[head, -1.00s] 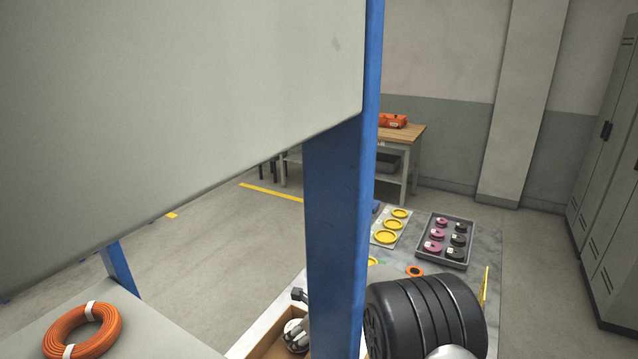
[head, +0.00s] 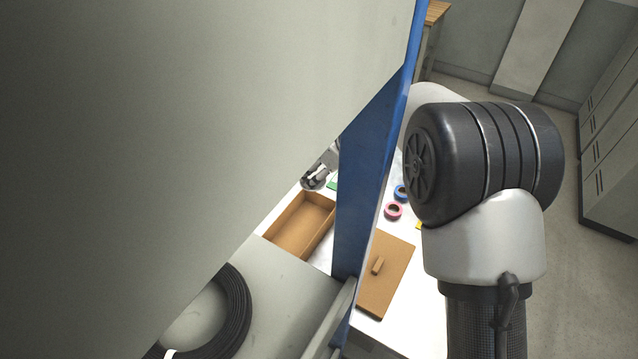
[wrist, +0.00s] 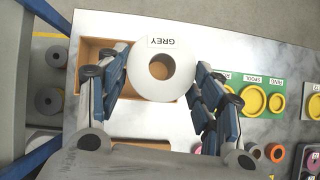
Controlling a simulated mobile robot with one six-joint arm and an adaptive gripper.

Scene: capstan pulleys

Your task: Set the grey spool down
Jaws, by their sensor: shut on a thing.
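The grey spool (wrist: 150,88) is a pale ring with a round hole and a label reading GREY. In the wrist view it sits between the two blue-padded fingers of my gripper (wrist: 160,62), which is shut on it. The spool overlaps the right part of a brown open box (wrist: 88,52) beneath; its height above the surface cannot be told. In the head view, the brown box (head: 300,228) shows left of a blue post, and the spool cannot be made out.
A blue post (head: 365,190) and large grey panel (head: 190,120) block much of the head view. A brown board (head: 390,290) with a small block lies right of the post.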

